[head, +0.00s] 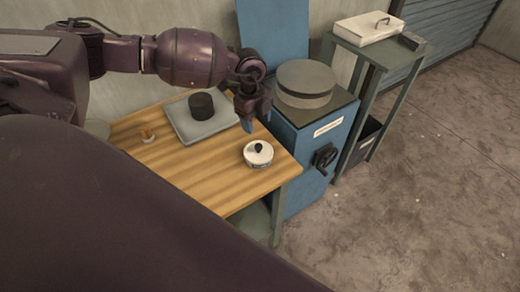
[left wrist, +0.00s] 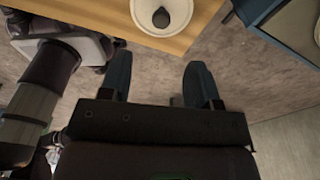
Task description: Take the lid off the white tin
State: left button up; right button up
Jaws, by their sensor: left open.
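The white tin (head: 258,160) stands upright on the wooden table near its right front corner. Its white lid (head: 251,149) with a black knob is on it. In the left wrist view the lid (left wrist: 147,12) is seen from above, cut by the top edge, with its knob visible. My left gripper (head: 247,122) points down behind and slightly left of the tin, apart from it. Its two blue fingers (left wrist: 160,80) are spread with nothing between them in the left wrist view. My right gripper is not in view.
A grey tray (head: 185,132) with a black cylinder (head: 201,106) lies left of the tin. A small orange-and-white item (head: 147,136) is farther left. A blue cabinet (head: 300,160) with a grey round disc (head: 305,80) stands right of the table. The table's front middle is clear.

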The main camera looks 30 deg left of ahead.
aim_at(258, 146)
pick_arm(q)
jog(key=f, duration=0.3)
jog(key=shift+d+f, duration=0.3)
jog(key=shift+f, duration=0.1)
jog(key=shift+d+f, duration=0.1)
jog(key=shift+f, duration=2.8)
jog(key=shift+c, duration=0.2)
jog(key=c, duration=1)
